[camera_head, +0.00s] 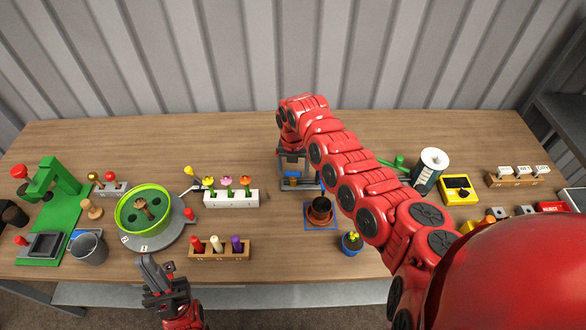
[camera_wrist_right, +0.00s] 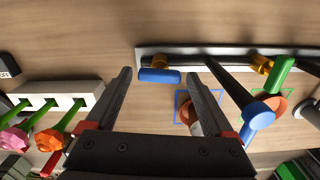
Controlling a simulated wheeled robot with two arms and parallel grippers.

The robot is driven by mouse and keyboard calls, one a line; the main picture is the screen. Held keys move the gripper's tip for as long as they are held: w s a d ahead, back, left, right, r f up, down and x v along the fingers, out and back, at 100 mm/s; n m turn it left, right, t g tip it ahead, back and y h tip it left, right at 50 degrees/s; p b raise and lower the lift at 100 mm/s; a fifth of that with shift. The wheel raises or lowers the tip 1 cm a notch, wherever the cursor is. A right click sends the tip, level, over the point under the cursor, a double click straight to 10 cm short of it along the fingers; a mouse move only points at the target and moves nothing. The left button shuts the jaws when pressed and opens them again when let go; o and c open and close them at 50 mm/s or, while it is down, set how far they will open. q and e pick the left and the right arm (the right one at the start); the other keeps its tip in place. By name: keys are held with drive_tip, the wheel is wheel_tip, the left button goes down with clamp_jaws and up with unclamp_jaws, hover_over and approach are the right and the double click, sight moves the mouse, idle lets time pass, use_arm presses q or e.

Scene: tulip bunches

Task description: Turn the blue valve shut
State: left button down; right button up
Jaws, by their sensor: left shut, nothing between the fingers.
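The blue valve handle (camera_wrist_right: 160,75) is a short bar beside a brass fitting on a dark pipe, roughly in line with that pipe. In the head view, a small blue part (camera_head: 291,181) shows below my right gripper (camera_head: 291,157), mostly hidden by the arm. In the right wrist view, my right gripper (camera_wrist_right: 160,77) is open and empty. Its fingertips are on either side of the handle in the picture; contact cannot be told. My left gripper (camera_head: 158,268) is shut and empty at the table's front edge.
A green handle (camera_wrist_right: 282,75) and a blue-topped dark post (camera_wrist_right: 258,112) are right of the blue handle. A white flower rack (camera_head: 231,199) stands left of the pipework. A brown pot (camera_head: 320,211) is in front. The back left table is clear.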

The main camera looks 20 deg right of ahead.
drive_tip(key=c, duration=1.1)
drive_tip(key=shift+m, duration=0.4)
drive_tip(key=shift+m+b, duration=0.65)
drive_tip(key=shift+m, duration=0.35)
drive_tip(key=m, duration=0.8)
drive_tip(key=shift+m, duration=1.2)
drive_tip(key=shift+w+r+m, duration=0.1)
drive_tip(key=shift+m, duration=1.2)
